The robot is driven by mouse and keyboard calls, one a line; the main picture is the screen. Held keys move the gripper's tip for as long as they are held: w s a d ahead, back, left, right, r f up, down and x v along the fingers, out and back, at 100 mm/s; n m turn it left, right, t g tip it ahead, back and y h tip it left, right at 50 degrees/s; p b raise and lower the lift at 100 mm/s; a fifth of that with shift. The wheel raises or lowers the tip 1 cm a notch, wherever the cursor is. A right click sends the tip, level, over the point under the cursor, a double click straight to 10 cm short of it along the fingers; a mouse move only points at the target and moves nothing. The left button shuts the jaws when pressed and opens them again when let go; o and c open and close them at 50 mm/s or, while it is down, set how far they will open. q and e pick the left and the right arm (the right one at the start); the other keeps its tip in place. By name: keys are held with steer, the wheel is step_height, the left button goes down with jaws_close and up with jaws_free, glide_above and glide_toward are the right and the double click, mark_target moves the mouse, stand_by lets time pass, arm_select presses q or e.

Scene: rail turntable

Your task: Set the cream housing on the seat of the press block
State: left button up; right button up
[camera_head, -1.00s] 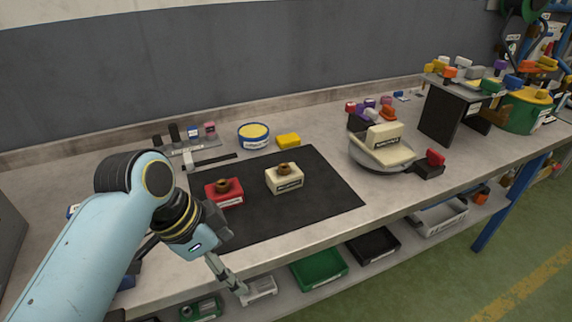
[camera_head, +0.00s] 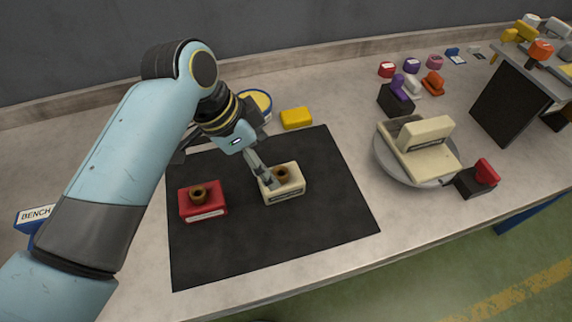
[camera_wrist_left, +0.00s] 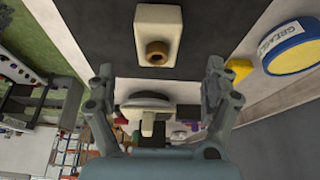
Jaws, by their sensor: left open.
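In the left wrist view the housing (camera_wrist_left: 158,22) is at the top centre. My left gripper (camera_head: 268,182) is at the housing's left side in the head view and hides part of it. In the wrist view its fingers (camera_wrist_left: 160,82) are spread with nothing between them. A cream stepped block (camera_head: 425,160), which looks like the press block, stands on a round grey turntable (camera_head: 388,172) to the right. My right gripper is out of view.
A red housing (camera_head: 203,204) stands on the black mat (camera_head: 270,245), left of the cream one. A yellow block (camera_head: 296,118) and a round tin (camera_head: 261,98) lie behind. A black block with a red knob (camera_head: 478,178) is beside the turntable. The mat's front is clear.

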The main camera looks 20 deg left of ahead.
mark_target(276, 173)
arm_select(q)
steer(key=x, duration=0.3)
steer(key=shift+s+d+f, duration=0.15)
steer(key=shift+f, duration=0.25)
steer(key=x, duration=0.4)
steer(key=shift+d+f+p, duration=0.15)
steer(key=shift+f+p, duration=0.05)
steer(key=shift+p, duration=0.15)
steer(key=shift+w+f, duration=0.2)
steer(key=shift+w, duration=0.1)
steer(key=shift+s, duration=0.1)
steer(key=c, duration=0.4)
jaws_close()
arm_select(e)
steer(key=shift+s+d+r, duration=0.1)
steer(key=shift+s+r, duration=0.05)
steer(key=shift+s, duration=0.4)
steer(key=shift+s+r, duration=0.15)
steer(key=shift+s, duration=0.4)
